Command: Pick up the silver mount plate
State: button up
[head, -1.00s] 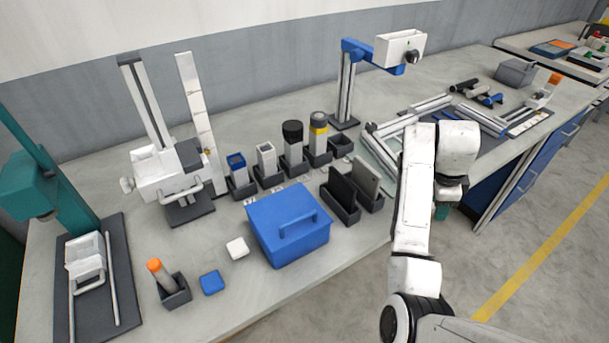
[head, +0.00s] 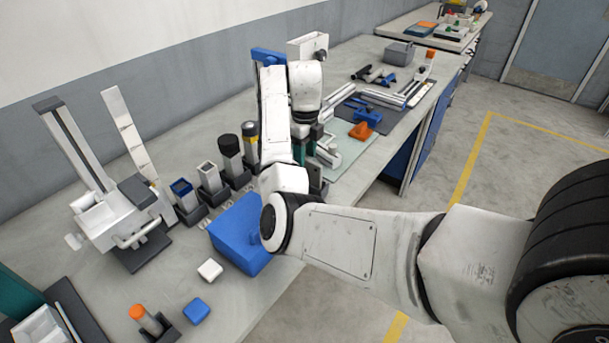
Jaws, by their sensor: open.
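A grey, silver-looking plate (head: 315,174) stands upright in a dark slotted holder, right of the blue box. I take it for the silver mount plate; only a small part shows past my white arm. The dark plate beside it is hidden behind my arm. My gripper (head: 301,149) is open and mostly hidden by my own wrist; only a teal and dark part shows, close above the plates. Its fingertips are not visible, and I cannot tell whether it touches the plate.
A blue lidded box (head: 235,238) stands partly behind my arm. A row of holders with upright samples (head: 208,175) runs to its upper left. A white block (head: 210,270) and a blue block (head: 196,311) lie in front. An orange piece (head: 361,131) lies to the right.

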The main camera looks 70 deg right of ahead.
aim_at(307, 159)
jog(key=shift+s+d+f+p, duration=0.15)
jog(key=shift+f+p, duration=0.15)
jog(key=shift+f, duration=0.3)
jog(key=shift+d+f+p, duration=0.15)
jog(key=shift+f+p, duration=0.25)
jog(key=shift+f, duration=1.7)
grip_shut()
